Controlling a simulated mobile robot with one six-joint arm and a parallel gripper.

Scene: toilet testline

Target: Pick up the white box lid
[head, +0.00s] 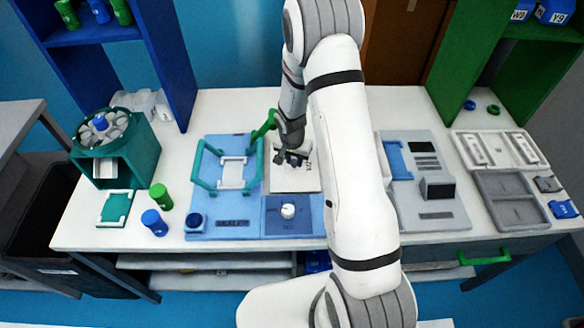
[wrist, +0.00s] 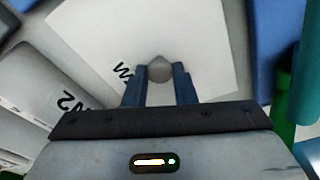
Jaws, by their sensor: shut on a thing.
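My gripper (wrist: 159,82) is shut on a small grey knob (wrist: 160,68) of the white box lid. The lid is a flat white square (wrist: 205,40), with dark lettering, partly hidden, that starts with a W. In the head view my gripper (head: 293,158) points down over a white square (head: 292,182) on the table, between the blue frame station and my arm. My arm and gripper cover part of this square. I cannot tell whether the lid is raised or resting.
A blue station with a teal frame (head: 198,168) stands at left, and a blue panel with a white knob (head: 288,211) in front. A green handle (head: 263,127) stands close beside my gripper. A grey device (head: 436,187) is right of my arm.

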